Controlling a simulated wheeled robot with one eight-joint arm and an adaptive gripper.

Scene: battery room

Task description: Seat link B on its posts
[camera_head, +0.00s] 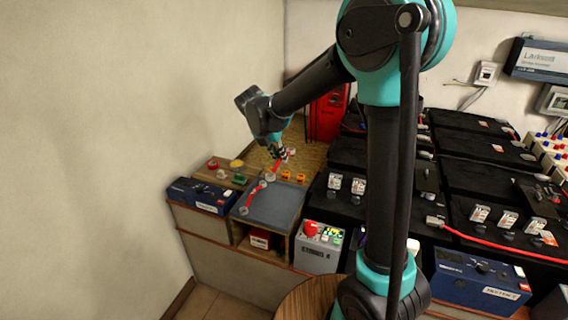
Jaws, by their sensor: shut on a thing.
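My gripper (279,154) is small in view, above the back of the grey mat. It is shut on a red link with silver ends (277,166), which is tilted. The exact grip is too small to make out. A second red link with silver ends (254,196) lies on the grey mat (276,210), in front of the gripper. I cannot read which link is B. Black batteries (462,164) with metal posts and silver terminal pieces (480,213) stand to the right; my arm hides part of them.
A wooden board with coloured knobs (225,173) and a blue device (203,195) stand left of the mat. Orange pieces (293,176) sit behind it. A grey box with a red button (320,246) stands at its right front. A red cable (490,244) crosses the batteries.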

